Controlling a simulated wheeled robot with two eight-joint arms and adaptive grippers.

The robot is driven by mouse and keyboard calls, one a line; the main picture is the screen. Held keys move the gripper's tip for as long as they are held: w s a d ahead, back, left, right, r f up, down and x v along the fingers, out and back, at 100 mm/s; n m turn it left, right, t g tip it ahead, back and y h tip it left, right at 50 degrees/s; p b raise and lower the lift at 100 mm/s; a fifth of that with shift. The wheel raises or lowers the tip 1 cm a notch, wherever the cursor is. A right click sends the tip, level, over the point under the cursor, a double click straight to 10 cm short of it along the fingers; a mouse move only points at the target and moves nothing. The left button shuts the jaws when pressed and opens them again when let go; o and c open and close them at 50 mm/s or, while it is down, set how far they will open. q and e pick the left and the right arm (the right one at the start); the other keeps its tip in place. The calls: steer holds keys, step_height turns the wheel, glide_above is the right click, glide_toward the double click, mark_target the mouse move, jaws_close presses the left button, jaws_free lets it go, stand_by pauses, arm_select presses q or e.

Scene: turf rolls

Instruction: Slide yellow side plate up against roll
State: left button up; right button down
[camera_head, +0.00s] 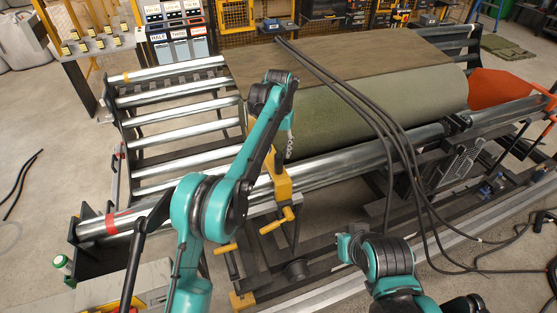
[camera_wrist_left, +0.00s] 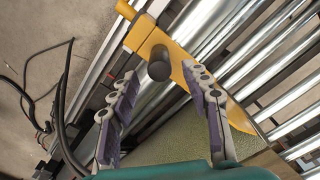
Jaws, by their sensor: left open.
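The yellow side plate (camera_head: 281,184) stands on the steel rollers at the left end of the green turf roll (camera_head: 340,112). My left gripper (camera_head: 289,148) hangs beside the plate, partly hidden by my arm. In the left wrist view, my left gripper (camera_wrist_left: 162,92) is open, with a dark round knob (camera_wrist_left: 158,69) of the yellow plate (camera_wrist_left: 180,62) ahead between its fingers. Nothing is seen held. The turf roll (camera_wrist_left: 172,145) shows between the fingers near the plate; the gap between plate and roll cannot be judged. My right arm shows at lower right, its gripper not visible.
Bare steel rollers (camera_head: 178,108) lie left of the roll. Black cables (camera_head: 385,125) hang across the roll and its frame. An orange-red part (camera_head: 497,92) stands at the roll's right end.

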arm_select(q)
steer(key=shift+r, duration=1.75)
steer(key=shift+a, duration=0.2)
steer(key=s+a+f+n+t+b, duration=0.1)
steer(key=s+a+f+t+b, duration=0.1)
steer(key=s+a+b, duration=0.5)
steer(key=s+a+f+n+t+b, duration=0.1)
steer(key=s+a+f+t+b, duration=0.1)
steer(key=s+a+b, duration=0.6)
steer(key=s+a+f+n+t+b, duration=0.1)
steer(key=s+a+f+b, duration=0.2)
steer(key=s+f, duration=0.7)
steer(key=s+a+f+n+t+b, duration=0.1)
steer(key=s+a+f+t+b, duration=0.1)
steer(key=s+f, duration=0.7)
steer(key=shift+s+a+f+b, duration=0.4)
steer(key=shift+a+b, duration=0.2)
steer(key=shift+b, duration=0.25)
steer(key=shift+r, duration=0.1)
